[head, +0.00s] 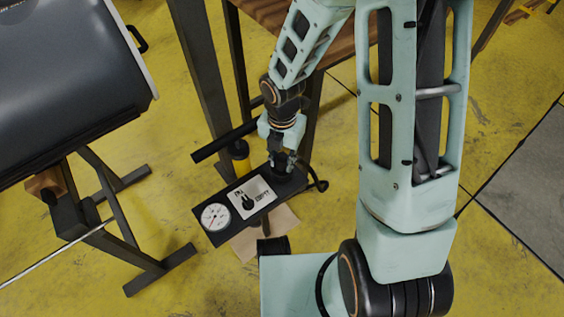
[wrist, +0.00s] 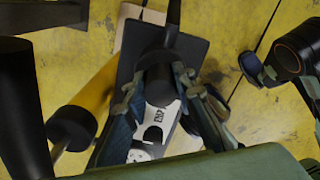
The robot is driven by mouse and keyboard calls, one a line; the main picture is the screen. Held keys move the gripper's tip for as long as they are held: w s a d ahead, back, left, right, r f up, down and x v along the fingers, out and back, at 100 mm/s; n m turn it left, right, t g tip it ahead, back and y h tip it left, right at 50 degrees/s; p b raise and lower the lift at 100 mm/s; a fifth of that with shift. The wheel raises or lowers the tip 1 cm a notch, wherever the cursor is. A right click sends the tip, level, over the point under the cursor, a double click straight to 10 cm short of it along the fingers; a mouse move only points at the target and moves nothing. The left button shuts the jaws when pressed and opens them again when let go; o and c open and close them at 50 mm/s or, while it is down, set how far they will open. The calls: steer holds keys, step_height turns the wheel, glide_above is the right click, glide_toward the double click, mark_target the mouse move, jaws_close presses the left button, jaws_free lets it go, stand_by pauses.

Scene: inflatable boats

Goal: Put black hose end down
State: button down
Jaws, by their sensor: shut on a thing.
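My gripper (head: 284,163) points down over the right end of a black gauge panel (head: 228,231). In the wrist view my gripper (wrist: 158,92) has its fingers on both sides of a black cylindrical hose end (wrist: 157,76) and is shut on it. The hose end is over the panel, which also shows in the wrist view (wrist: 128,62). I cannot tell whether the hose end touches the panel. The panel has a white label (head: 252,190) and a round white gauge (head: 215,217). The fingers partly hide the hose end in the head view.
A yellow pump cylinder (head: 240,160) with a black bar handle (head: 213,147) stands behind the panel. A tan sheet (head: 284,222) lies below it. Yellow floor is open at lower left.

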steer(key=shift+f, duration=0.15)
steer(key=c, duration=1.6)
jaws_free()
step_height(320, 180, up, 12)
steer(key=p, duration=0.6)
steer(key=shift+r, duration=0.25)
